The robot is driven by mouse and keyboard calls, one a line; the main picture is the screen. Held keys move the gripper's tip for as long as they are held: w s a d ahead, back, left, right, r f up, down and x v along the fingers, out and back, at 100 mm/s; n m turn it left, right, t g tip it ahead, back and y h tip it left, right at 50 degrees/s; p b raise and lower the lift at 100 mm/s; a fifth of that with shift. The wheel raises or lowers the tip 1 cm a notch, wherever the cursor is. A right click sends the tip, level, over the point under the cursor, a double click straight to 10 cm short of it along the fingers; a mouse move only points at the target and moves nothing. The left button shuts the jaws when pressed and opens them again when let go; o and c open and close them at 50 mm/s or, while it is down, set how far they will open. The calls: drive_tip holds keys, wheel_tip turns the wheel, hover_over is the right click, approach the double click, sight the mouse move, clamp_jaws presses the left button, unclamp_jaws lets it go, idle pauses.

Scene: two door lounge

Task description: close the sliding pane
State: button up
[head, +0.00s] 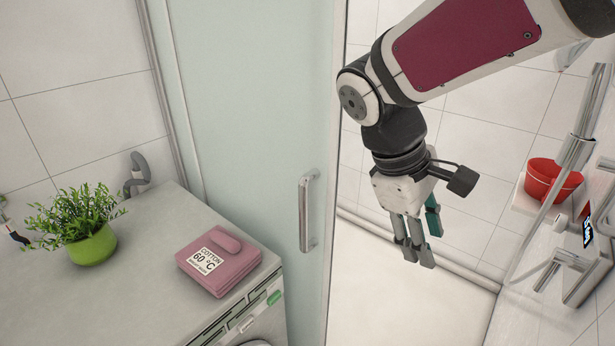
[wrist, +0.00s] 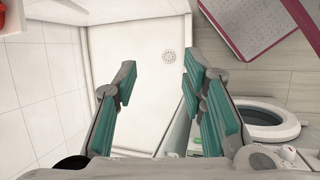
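The sliding pane (head: 255,120) is a tall frosted, pale green glass panel in the head view. It stands left of an opening onto a tiled shower area. A vertical metal bar handle (head: 308,212) is fixed near its right edge. My gripper (head: 418,255) hangs pointing down in the opening, to the right of the handle and apart from it. In the wrist view my gripper (wrist: 160,72) has its teal-padded fingers spread with nothing held between them. I cannot make out the handle in the wrist view.
A washing machine (head: 130,275) stands left of the pane, bearing a green-potted plant (head: 90,243) and a folded pink towel (head: 222,262). At right are a red bowl (head: 552,182) and metal rails (head: 580,130). The wrist view shows a toilet (wrist: 265,115) and a floor drain (wrist: 169,56).

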drive_tip(key=w+a+f+n+h, duration=0.3)
drive_tip(key=w+a+n+h, duration=0.1)
drive_tip(key=w+a, duration=0.15)
drive_tip(key=n+t+h+p, duration=0.3)
drive_tip(key=n+t+h, duration=0.2)
drive_tip(key=n+t, duration=0.75)
approach(300, 221)
drive_tip(key=shift+g, duration=0.35)
drive_tip(key=p+x, duration=0.2)
drive_tip(key=x, duration=0.9)
drive_tip(key=shift+w+r, duration=0.2)
drive_tip(key=shift+w, duration=0.05)
drive_tip(key=shift+c, duration=0.3)
drive_tip(key=shift+a, duration=0.1)
clamp_jaws()
